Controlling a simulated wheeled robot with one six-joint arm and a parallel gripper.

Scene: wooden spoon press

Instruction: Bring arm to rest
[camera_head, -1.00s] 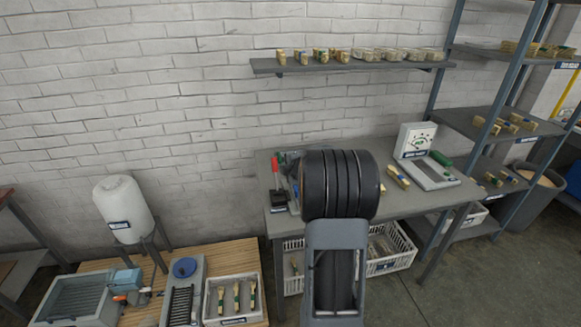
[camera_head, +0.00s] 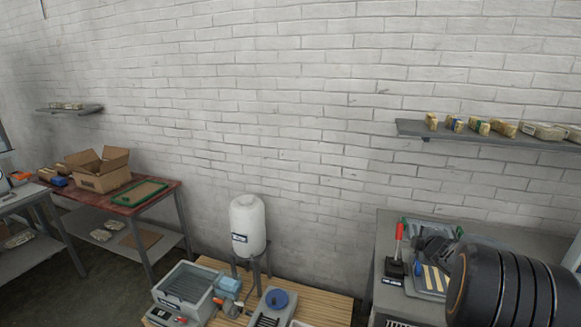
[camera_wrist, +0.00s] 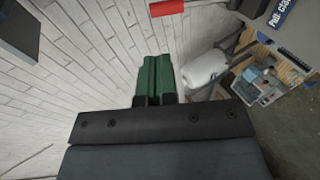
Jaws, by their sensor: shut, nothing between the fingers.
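My gripper (camera_wrist: 154,72) shows in the wrist view as two green fingers pressed together, with nothing between them. It is in the air, with the white brick wall behind it. In the head view my dark ribbed arm is at the lower right edge, in front of the grey workbench (camera_head: 388,235).
A red lever (camera_head: 399,232) stands on the workbench near my arm. A red-topped table (camera_head: 125,203) with a cardboard box (camera_head: 99,172) is at left.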

